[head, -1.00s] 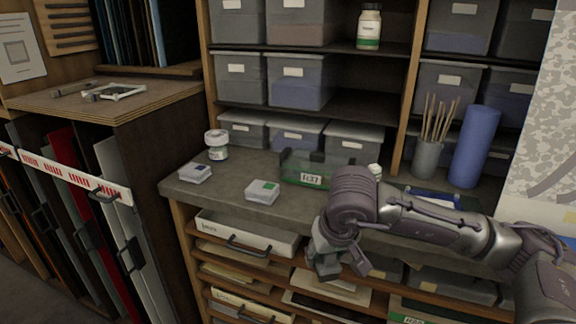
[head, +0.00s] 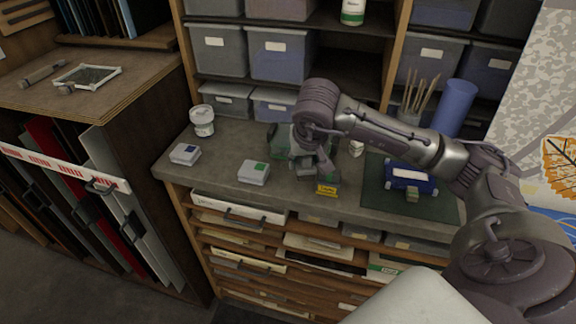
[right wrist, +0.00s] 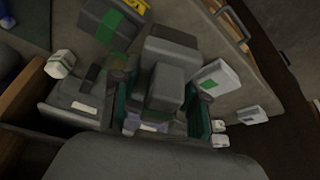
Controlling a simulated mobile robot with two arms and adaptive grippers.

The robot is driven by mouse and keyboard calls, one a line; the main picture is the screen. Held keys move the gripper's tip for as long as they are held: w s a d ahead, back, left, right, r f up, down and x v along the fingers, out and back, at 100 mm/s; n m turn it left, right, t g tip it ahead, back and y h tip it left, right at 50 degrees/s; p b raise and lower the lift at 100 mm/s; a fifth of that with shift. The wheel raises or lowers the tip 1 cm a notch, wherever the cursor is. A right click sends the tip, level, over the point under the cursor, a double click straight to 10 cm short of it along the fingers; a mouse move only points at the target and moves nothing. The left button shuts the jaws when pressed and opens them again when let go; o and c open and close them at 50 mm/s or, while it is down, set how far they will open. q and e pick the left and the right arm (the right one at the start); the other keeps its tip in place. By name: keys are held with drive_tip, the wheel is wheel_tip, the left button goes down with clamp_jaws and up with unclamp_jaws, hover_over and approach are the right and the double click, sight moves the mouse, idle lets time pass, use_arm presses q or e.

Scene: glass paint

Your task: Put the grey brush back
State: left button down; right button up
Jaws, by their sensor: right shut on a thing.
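My right gripper (head: 312,172) is over the counter, in front of the green see-through box (head: 279,138), and hides most of that box. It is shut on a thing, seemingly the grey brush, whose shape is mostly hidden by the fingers. A small yellow label (head: 327,190) shows just below the fingertips; I cannot tell what it belongs to. In the right wrist view the grey fingers (right wrist: 165,85) cover the middle of the picture, with green box walls (right wrist: 198,118) beside them. My left gripper is not in view.
Two small white boxes (head: 254,172) (head: 185,154) and a white jar (head: 202,120) stand left on the counter (head: 222,185). A blue tray (head: 410,178) lies on a dark green mat (head: 385,205) at right. A cup of sticks and a blue cylinder (head: 456,108) stand behind.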

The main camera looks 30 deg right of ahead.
sight(288, 178)
drive_tip(key=w, duration=0.1)
drive_tip(key=w+a+f, duration=0.1)
drive_tip(key=w+f+p, duration=0.1)
drive_tip(key=w, duration=0.1)
drive_tip(key=shift+a+f, duration=0.15)
drive_tip(key=shift+a, duration=0.2)
wheel_tip(288, 178, down, 4)
drive_tip(key=shift+r+p, duration=0.2)
drive_tip(key=shift+p, duration=0.75)
drive_tip(key=shift+f, duration=0.35)
drive_tip(key=shift+f, duration=0.15)
drive_tip(key=o, duration=1)
